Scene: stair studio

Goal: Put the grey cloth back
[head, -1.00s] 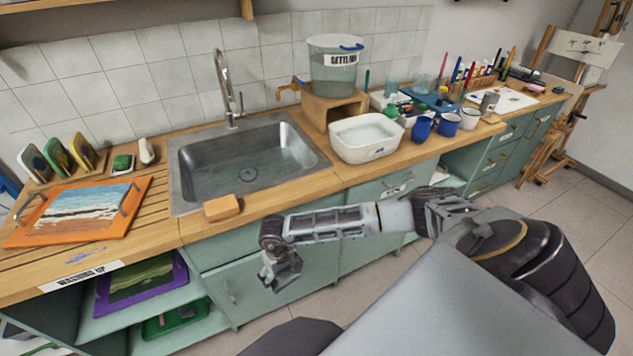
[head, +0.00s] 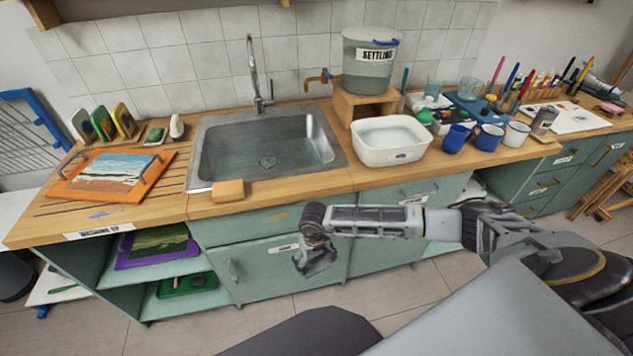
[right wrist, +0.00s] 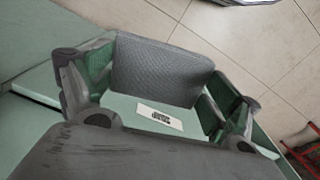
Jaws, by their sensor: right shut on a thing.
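The grey cloth (right wrist: 160,70) shows in the right wrist view as a flat, textured grey piece between the two fingers. My right gripper (right wrist: 158,95) is shut on it. In the head view my right gripper (head: 315,262) hangs in front of the green cabinet doors, below the counter edge and to the right of the sponge. The cloth is hard to tell from the gripper in the head view. My left gripper is not in view.
The wooden counter (head: 300,183) holds a sink (head: 265,155), an orange sponge (head: 228,190), a white basin (head: 390,155) and several mugs. Below left, open shelves (head: 135,268) hold trays. A blue rack (head: 30,125) stands at far left. The floor in front is clear.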

